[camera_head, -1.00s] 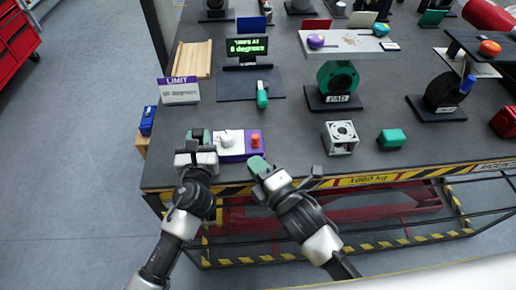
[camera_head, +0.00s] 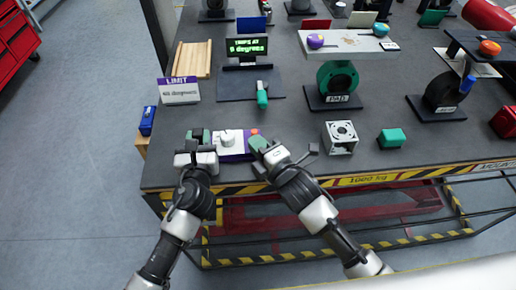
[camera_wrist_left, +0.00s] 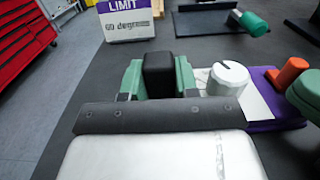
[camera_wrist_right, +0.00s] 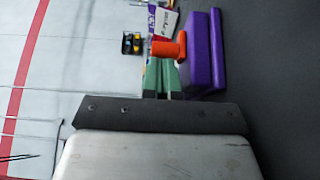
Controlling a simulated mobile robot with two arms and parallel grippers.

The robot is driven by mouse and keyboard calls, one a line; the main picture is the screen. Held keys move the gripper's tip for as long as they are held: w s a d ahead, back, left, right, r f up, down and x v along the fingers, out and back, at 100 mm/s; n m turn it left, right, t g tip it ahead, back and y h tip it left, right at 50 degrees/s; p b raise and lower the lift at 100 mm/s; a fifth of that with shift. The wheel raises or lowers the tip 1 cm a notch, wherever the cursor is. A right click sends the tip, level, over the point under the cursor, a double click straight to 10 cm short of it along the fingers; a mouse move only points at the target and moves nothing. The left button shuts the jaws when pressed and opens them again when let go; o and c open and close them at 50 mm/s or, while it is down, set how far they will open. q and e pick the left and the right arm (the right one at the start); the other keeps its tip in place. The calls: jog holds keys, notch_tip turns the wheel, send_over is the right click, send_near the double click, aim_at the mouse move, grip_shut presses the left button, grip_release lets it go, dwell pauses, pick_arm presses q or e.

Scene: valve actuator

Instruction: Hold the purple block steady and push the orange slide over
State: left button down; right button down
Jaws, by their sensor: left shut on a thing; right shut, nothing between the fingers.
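The purple block (camera_head: 234,157) stands near the table's front edge. It has a white top with a white knob (camera_head: 227,139). My left gripper (camera_head: 200,137) is shut on a black part (camera_wrist_left: 160,75) at its left end; the green fingers flank that part in the left wrist view. In the right wrist view the orange slide (camera_wrist_right: 168,48) stands just beyond the green fingertips, which are shut and empty. I cannot tell whether they touch it.
A green-lettered display (camera_head: 248,46) stands behind the block, beside a white and purple LIMIT sign (camera_head: 179,91) that reads 60 degrees. A green-handled lever (camera_head: 262,95) lies in front of the display. A white cube (camera_head: 340,138) and green block (camera_head: 391,138) stand to the right.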

pick_arm(q)
jog(key=shift+s+d+f, duration=0.15)
jog(key=shift+f, duration=0.2)
pick_arm(e)
jog(key=shift+w, duration=0.15)
jog(key=s, duration=0.5)
jog(key=shift+a+f, duration=0.1)
jog(key=shift+a, duration=0.25)
jog(key=v, duration=0.9)
pick_arm(q)
jog(key=c, duration=1.3)
grip_release()
jog(key=o, duration=0.5)
jog(key=shift+r, duration=0.2)
